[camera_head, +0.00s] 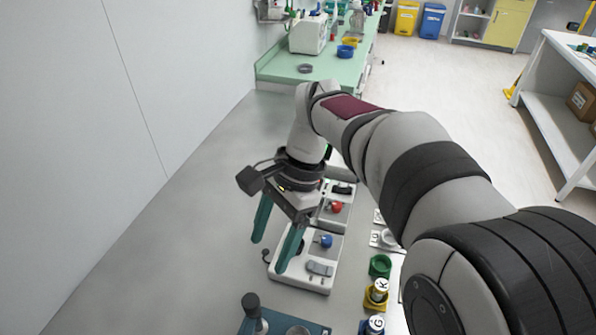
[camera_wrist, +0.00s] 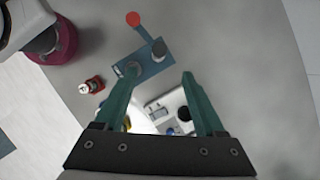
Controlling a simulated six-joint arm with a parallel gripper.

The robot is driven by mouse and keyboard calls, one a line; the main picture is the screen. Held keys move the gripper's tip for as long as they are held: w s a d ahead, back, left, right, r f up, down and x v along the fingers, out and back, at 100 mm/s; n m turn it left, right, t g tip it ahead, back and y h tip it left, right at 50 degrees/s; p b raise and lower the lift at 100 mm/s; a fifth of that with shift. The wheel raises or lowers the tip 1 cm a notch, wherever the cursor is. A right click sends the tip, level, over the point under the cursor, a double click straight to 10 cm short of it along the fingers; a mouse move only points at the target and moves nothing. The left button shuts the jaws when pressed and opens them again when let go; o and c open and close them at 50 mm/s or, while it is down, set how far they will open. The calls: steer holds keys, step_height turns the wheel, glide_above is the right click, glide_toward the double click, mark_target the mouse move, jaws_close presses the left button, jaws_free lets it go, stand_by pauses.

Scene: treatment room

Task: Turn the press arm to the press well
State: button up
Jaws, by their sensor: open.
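The press stands on a blue base plate (camera_wrist: 153,66), and its near part shows at the bottom of the head view (camera_head: 318,328). A dark-capped post (camera_wrist: 158,48) rises from the plate; it also shows in the head view (camera_head: 252,303). A round grey part, seemingly the press well (camera_wrist: 131,68), sits on the plate, partly behind a finger. A thin bar with a red disc, seemingly the press arm (camera_wrist: 134,20), extends past the plate's edge, away from the well. My gripper (camera_head: 270,253) is open, its teal fingers apart and empty above the table; they also show in the wrist view (camera_wrist: 160,76).
A white device (camera_head: 300,278) with a blue knob (camera_head: 325,241) stands beside and below my gripper. A white wall (camera_head: 90,130) bounds the left; the grey table between is clear.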

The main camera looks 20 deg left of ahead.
mark_target(252, 300)
steer(key=x, duration=1.3)
steer(key=shift+f, duration=0.25)
jaws_close()
stand_by(0.5)
